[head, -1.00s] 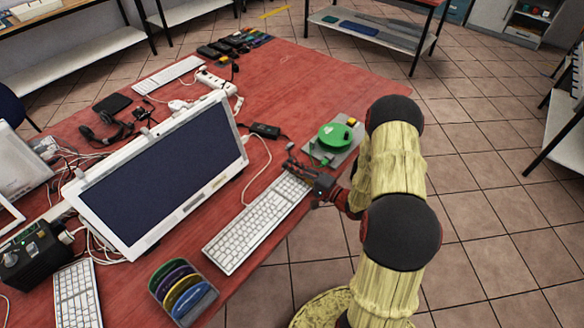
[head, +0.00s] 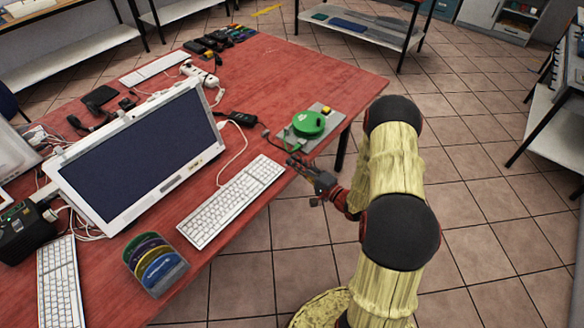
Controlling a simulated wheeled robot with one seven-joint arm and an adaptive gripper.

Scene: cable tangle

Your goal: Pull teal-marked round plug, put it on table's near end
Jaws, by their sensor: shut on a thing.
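My gripper (head: 304,168) is at the table's right edge, between the right end of the white keyboard and the green round device. It is shut on a small dark thing at its fingertips. The thing is too small and too dark to tell whether it is the round plug, and no teal mark shows. The red table (head: 262,78) runs from the back of the view to the lower left. A white power strip (head: 196,73) lies behind the monitor, with a white plug in it. I cannot make out a teal mark there.
A white keyboard (head: 231,201) lies left of my gripper. A green round device (head: 309,122) sits on a grey plate. A large monitor (head: 140,150), a black adapter (head: 238,118) with cables and a rack of coloured discs (head: 155,263) are farther left.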

